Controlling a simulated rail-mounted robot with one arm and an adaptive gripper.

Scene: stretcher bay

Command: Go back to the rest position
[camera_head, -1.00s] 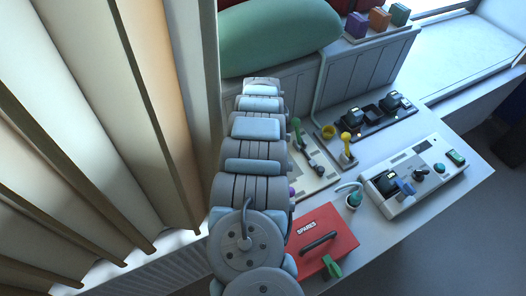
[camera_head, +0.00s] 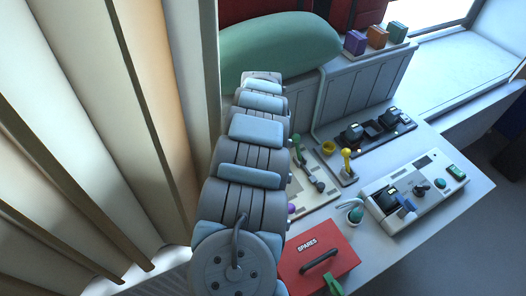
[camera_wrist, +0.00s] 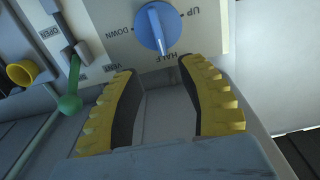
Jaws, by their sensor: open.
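My gripper (camera_wrist: 160,68) shows in the wrist view with its two yellow ribbed fingers spread and nothing between them. A blue knob (camera_wrist: 155,28) on a pale panel (camera_wrist: 100,15) lies just beyond the fingertips, apart from them as far as I can tell. A lever with a green ball (camera_wrist: 70,103) is left of the fingers. In the head view my arm reaches away over the left side of the bench, and my gripper is hidden.
A red SPARES box (camera_head: 305,275), a grey control unit (camera_head: 415,190), a yellow-topped lever (camera_head: 346,160) and a dark rack (camera_head: 375,130) stand on the white bench (camera_head: 375,245). A slatted panel (camera_head: 100,120) fills the left. A yellow ring (camera_wrist: 20,73) is left in the wrist view.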

